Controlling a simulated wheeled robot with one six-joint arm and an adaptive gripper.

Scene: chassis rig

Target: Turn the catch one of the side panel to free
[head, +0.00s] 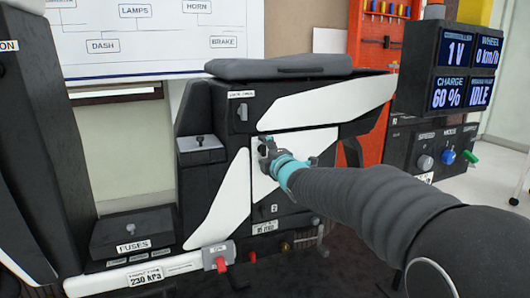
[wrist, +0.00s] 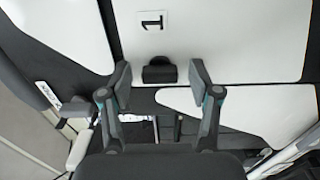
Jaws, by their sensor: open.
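The side panel (wrist: 225,40) is white, with a printed 1 beside a small black catch, catch one (wrist: 159,70). The catch sits at the panel's edge in the wrist view. My gripper (wrist: 162,84) is open, one fingertip on each side of the catch, with visible gaps; I cannot tell how deep the fingers reach around it. In the head view my gripper (head: 267,148) is at the upper part of the white and black side panel (head: 264,182) and hides catch one.
A fuse box (head: 133,236) and a white tube with a red lever (head: 221,264) are at lower left. A control box with knobs (head: 425,162) and display screens (head: 465,68) stand at right, close to my arm.

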